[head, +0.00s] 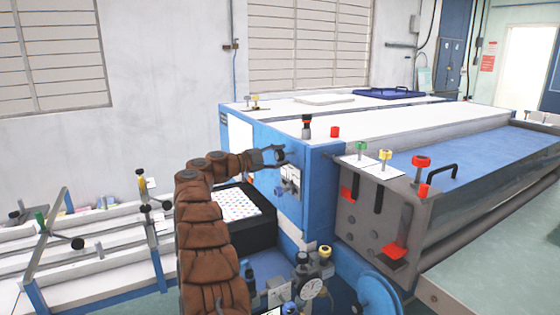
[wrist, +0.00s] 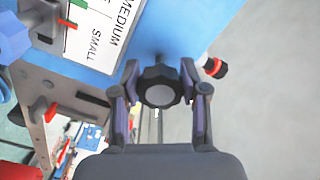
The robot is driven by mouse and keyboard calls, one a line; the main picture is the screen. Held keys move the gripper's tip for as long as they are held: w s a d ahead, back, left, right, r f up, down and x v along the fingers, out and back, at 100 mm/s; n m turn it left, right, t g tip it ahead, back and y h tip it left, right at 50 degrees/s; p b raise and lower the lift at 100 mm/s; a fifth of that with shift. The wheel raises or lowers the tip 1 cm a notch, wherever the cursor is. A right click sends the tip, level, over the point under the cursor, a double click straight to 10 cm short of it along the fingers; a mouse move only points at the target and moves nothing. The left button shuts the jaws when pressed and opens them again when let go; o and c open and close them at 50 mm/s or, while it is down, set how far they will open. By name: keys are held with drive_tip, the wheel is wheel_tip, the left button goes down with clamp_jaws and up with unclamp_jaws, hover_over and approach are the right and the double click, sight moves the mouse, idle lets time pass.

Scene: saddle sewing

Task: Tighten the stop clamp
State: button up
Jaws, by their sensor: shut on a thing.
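A round black knob with a lobed edge and grey centre (wrist: 160,87), which looks like the stop clamp's knob, is in the middle of the wrist view. My gripper (wrist: 160,88) has one finger on each side of it and is shut on it. In the head view my gripper (head: 284,155) reaches to the side of the blue machine (head: 317,195), at the end of my brown-sleeved arm. The knob is mostly hidden there by the fingers. Beside it in the wrist view is a white label (wrist: 108,30) reading MEDIUM and SMALL.
A red-tipped black fitting (wrist: 213,67) is close to the right finger. A blue knob (wrist: 12,38) is at the left. In the head view a pressure gauge (head: 312,287) and valves stand low in front. A grey plate with red handles (head: 421,162) is at the right.

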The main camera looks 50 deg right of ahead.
drive_tip(key=m+b, duration=0.1)
drive_tip(key=m, duration=0.3)
drive_tip(key=shift+f+m+b, duration=0.1)
drive_tip(key=shift+m+b, duration=0.2)
drive_tip(key=shift+b, duration=0.05)
drive_tip(key=shift+m+b, duration=0.65)
drive_tip(key=shift+m, duration=1.25)
drive_tip(key=o, duration=1.2)
drive_tip(key=shift+r, duration=0.2)
drive_tip(key=shift+c, duration=0.2)
drive_tip(key=v, duration=1.2)
